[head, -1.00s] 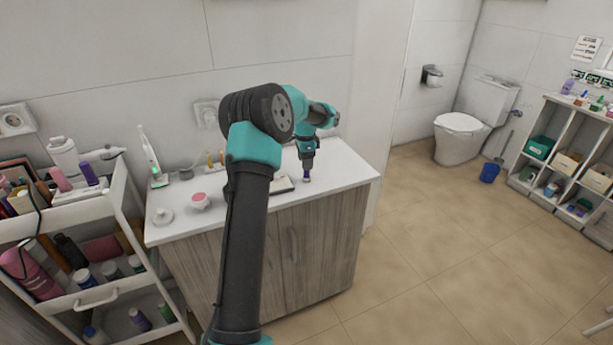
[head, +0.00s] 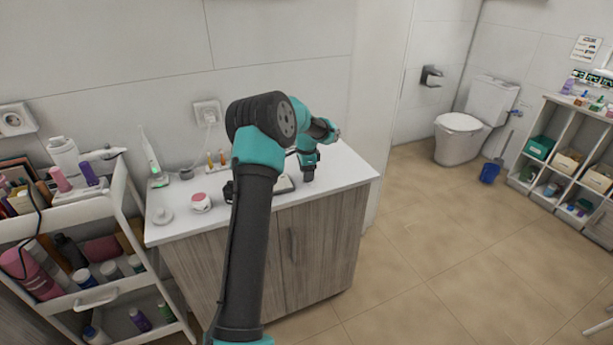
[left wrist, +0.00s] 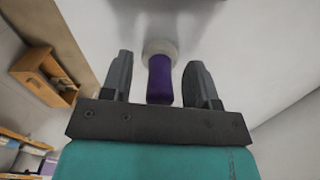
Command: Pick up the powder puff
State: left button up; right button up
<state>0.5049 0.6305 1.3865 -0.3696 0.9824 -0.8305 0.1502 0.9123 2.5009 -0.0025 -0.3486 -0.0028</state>
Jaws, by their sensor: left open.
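The powder puff appears to be the short purple piece with a pale round end (left wrist: 160,80) in the left wrist view. It lies between the two grey fingers, with gaps on both sides, and its pale end is at the white countertop. My left gripper (left wrist: 158,82) is open around it and not closed on it. In the head view my left gripper (head: 308,174) points down at the right part of the white counter (head: 345,172), and its fingers hide the purple piece. My right gripper is not in view.
A pink-topped white jar (head: 201,203) and a small white round item (head: 163,216) stand at the counter's left. A loaded cart (head: 95,208) is at the left. A small dark shape (head: 228,191) beside my arm is unclear.

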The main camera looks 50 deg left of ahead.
pick_arm(q)
grip_shut()
dwell(0.6)
jog(key=shift+r, duration=0.15)
jog(key=shift+d+r, duration=0.1)
jog(key=shift+r, duration=1.6)
jog(key=s+d+r, duration=0.1)
jog(key=s+d, duration=0.9)
jog(key=d, duration=0.2)
jog(key=shift+s+r, duration=0.15)
jog(key=shift+s, duration=0.15)
jog(key=shift+a, duration=0.1)
